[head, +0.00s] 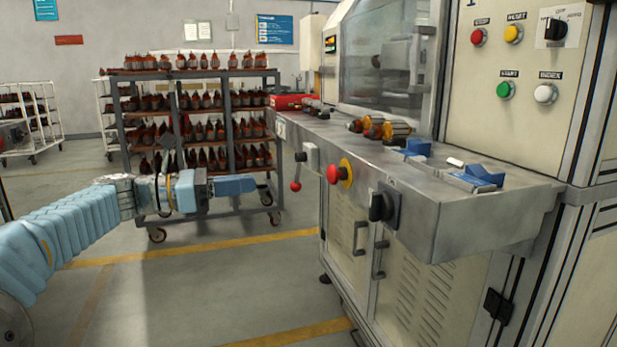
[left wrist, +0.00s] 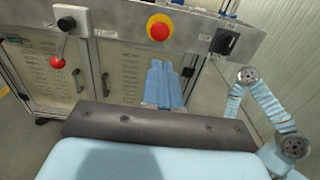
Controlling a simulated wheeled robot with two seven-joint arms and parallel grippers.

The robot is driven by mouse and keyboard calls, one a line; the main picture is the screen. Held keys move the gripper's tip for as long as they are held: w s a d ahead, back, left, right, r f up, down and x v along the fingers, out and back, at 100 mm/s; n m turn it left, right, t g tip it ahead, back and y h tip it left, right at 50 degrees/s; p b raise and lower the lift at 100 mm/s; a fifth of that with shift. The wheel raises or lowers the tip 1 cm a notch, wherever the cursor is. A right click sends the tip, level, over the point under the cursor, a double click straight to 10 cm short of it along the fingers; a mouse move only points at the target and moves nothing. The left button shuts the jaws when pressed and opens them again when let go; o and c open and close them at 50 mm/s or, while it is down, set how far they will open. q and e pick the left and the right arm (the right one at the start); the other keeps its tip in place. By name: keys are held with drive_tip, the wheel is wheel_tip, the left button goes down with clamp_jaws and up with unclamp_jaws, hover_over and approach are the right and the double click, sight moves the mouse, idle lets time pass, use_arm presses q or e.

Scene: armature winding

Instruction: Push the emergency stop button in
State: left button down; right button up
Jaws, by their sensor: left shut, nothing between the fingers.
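The emergency stop button (head: 334,174) is a red mushroom head on a yellow round collar (head: 347,173), on the front face of the machine's grey ledge. In the left wrist view the red button (left wrist: 159,31) shows at the top, above the fingertips. My left gripper (head: 252,184) is shut and empty, its blue fingers pointing right toward the ledge front. In the head view a gap lies between the fingertips and the button. The fingers also show in the left wrist view (left wrist: 158,66), lower than the button and apart from it. My right gripper is out of view.
A red-knobbed lever (head: 295,186) hangs left of the button, and a black rotary switch (head: 381,207) sits right of it. Armatures (head: 388,130) and blue holders (head: 482,176) lie on the ledge. A loaded rack cart (head: 197,77) stands behind my left arm.

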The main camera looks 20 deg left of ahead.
sight(328, 175)
use_arm(q)
drive_tip(key=p+x, duration=0.1)
drive_tip(key=x, duration=1.3)
drive_tip(key=shift+d, duration=0.1)
